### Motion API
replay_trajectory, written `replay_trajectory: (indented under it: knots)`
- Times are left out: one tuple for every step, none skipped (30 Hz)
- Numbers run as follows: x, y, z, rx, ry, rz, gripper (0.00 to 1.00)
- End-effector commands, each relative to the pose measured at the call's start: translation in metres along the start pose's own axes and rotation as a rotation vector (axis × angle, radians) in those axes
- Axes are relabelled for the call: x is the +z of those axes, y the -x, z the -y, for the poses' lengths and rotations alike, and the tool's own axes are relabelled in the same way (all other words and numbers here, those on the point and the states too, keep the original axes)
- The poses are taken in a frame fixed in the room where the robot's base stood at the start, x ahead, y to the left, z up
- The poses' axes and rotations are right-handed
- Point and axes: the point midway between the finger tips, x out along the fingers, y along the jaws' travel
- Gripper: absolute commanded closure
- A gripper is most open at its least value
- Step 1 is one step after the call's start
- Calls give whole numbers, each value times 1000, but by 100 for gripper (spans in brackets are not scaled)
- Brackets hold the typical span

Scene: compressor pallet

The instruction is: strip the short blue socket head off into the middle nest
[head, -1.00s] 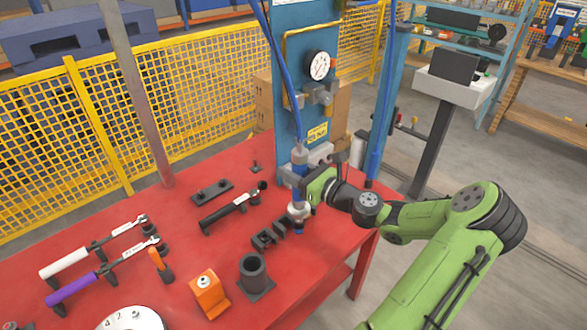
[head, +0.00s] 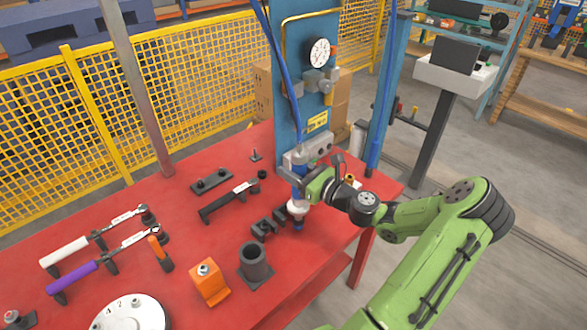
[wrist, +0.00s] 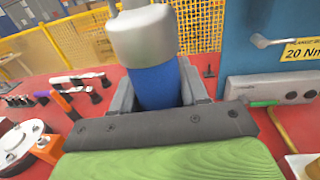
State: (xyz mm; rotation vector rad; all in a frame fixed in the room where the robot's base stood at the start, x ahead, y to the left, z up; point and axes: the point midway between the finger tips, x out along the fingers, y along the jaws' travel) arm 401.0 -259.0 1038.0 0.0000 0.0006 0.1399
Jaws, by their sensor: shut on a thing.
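My gripper (head: 304,190) is shut on a driver with a blue body and a grey cap; the driver (wrist: 155,85) stands between the dark jaws in the wrist view. In the head view its white collar (head: 297,207) shows below the gripper. The rack has several nests in a row, and the middle one is small in view.
A black cylinder holder (head: 254,262) and an orange block (head: 208,280) stand in front of the rack. A black tool (head: 228,203) lies behind it. The blue press column (head: 305,90) rises close behind my gripper. Red table (head: 325,240) is clear to the right.

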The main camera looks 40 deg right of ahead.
Motion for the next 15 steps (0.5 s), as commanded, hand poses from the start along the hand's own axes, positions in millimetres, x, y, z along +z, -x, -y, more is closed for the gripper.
replay_trajectory:
  knots:
    - [2, 0, 0, 0, 1, 4, 100]
    - [1, 0, 0, 0, 1, 4, 100]
    - [1, 0, 0, 0, 0, 4, 100]
    - [1, 0, 0, 0, 0, 4, 100]
    - [0, 0, 0, 0, 0, 4, 100]
    - [0, 0, 0, 0, 0, 4, 100]
    - [-1, 0, 0, 0, 0, 4, 100]
    - [-2, 0, 0, 0, 0, 4, 100]
    - [-2, 0, 0, 0, 0, 4, 100]
    - [-3, 0, 0, 0, 0, 4, 100]
    - [-4, 0, 0, 0, 0, 4, 100]
    - [-4, 0, 0, 0, 0, 4, 100]
    - [-5, 0, 0, 0, 0, 4, 100]
    - [-6, 0, 0, 0, 0, 4, 100]
    - [-6, 0, 0, 0, 0, 4, 100]
